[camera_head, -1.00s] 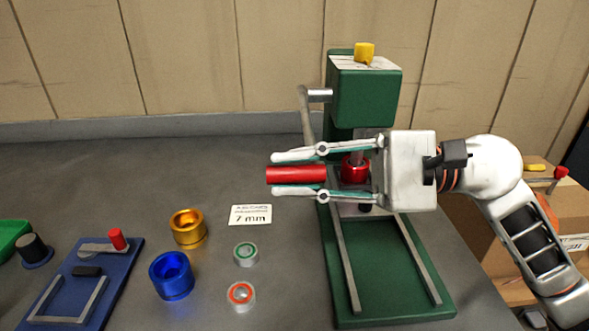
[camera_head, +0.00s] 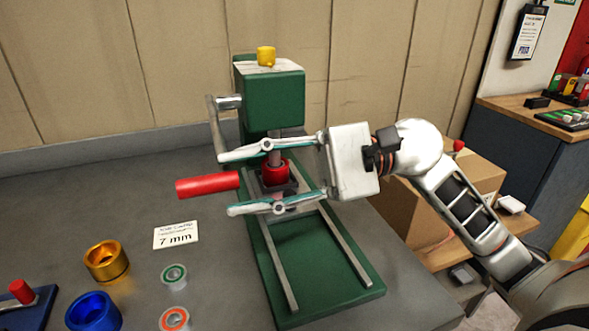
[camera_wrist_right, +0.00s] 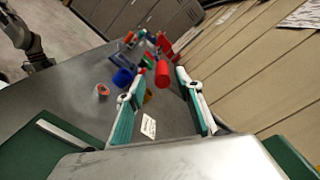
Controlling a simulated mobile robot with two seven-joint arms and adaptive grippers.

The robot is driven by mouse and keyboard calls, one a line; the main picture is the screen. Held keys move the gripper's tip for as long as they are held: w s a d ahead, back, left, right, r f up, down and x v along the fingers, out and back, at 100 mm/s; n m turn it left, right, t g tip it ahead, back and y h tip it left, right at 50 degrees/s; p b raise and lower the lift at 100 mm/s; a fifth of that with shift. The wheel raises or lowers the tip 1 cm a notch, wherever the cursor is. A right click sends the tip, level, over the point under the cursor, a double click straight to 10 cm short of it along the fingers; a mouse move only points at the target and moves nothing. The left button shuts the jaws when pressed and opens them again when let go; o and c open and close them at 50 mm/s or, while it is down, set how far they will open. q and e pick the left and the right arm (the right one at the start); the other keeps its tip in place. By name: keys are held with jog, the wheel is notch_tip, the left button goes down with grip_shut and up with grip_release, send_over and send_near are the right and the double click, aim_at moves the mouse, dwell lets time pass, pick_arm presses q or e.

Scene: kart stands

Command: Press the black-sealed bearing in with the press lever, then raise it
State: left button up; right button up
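The green press (camera_head: 275,105) stands on the bench with its grey lever arm (camera_head: 218,130) hanging down on the left. The lever's red handle (camera_head: 205,184) points left at the height of the red part (camera_head: 274,173) under the ram. My right gripper (camera_head: 228,182) is open; its fingertips are above and below the handle's right end, with visible gaps. The handle also shows between the spread fingers in the right wrist view (camera_wrist_right: 162,74). I cannot make out a black-sealed bearing. What seems to be my left gripper (camera_wrist_right: 34,48) is small and dark at the wrist view's upper left.
A 7 mm card (camera_head: 176,235), a gold ring (camera_head: 106,260), a blue ring (camera_head: 93,312), a green-sealed bearing (camera_head: 174,276) and a red-orange-sealed bearing (camera_head: 174,319) lie left of the press. A cardboard box (camera_head: 440,205) is at the right. The wall is close behind.

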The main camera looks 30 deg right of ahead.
jog(key=s+d, duration=0.1)
jog(key=d, duration=0.6)
jog(key=shift+s+d, duration=0.15)
jog(key=shift+s, duration=0.1)
